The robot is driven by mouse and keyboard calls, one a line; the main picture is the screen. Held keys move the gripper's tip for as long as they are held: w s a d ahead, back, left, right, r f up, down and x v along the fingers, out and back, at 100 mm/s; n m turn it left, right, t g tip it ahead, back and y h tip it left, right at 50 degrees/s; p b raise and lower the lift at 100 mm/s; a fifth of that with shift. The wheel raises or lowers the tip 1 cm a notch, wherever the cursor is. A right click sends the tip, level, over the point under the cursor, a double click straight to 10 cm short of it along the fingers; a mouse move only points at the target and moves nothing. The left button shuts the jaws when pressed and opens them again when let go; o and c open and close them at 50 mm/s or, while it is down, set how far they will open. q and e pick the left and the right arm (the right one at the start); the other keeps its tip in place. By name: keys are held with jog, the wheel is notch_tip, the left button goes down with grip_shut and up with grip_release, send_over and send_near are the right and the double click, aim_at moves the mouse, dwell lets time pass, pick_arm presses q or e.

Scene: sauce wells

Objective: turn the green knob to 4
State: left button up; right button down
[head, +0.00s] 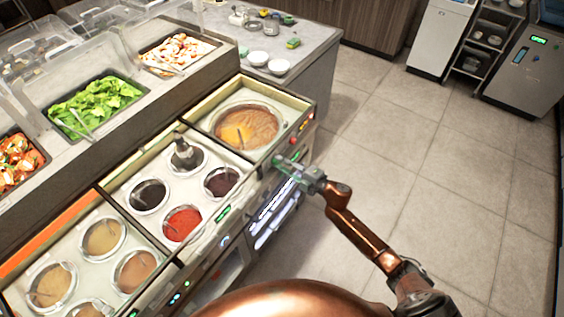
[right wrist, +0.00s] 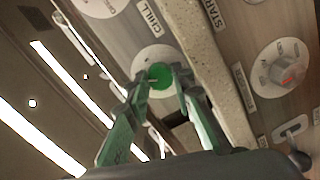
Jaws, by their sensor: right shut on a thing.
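The green knob (right wrist: 160,74) sits on a round white dial plate (right wrist: 150,57) on the counter's front panel in the right wrist view. My right gripper (right wrist: 160,82) has one finger on each side of the knob and is shut on it. In the head view my right gripper (head: 288,165) is at the counter's front, below the large well of orange-brown sauce (head: 246,127), and covers most of the knob. The dial's numbers and the knob's pointer cannot be read. My left gripper is not in view.
A second dial with a grey and red knob (right wrist: 287,70) is to the right, past a pale ledge (right wrist: 222,85). Labels read CHILL and START. Sauce wells, including a red one (head: 183,223), fill the counter top. The tiled floor (head: 390,150) to the right is clear.

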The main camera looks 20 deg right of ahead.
jog(key=shift+m+p, duration=0.75)
jog(key=shift+m, duration=0.25)
jog(key=c, duration=1.7)
grip_release()
jog(key=shift+o, duration=0.2)
jog(key=v, duration=1.2)
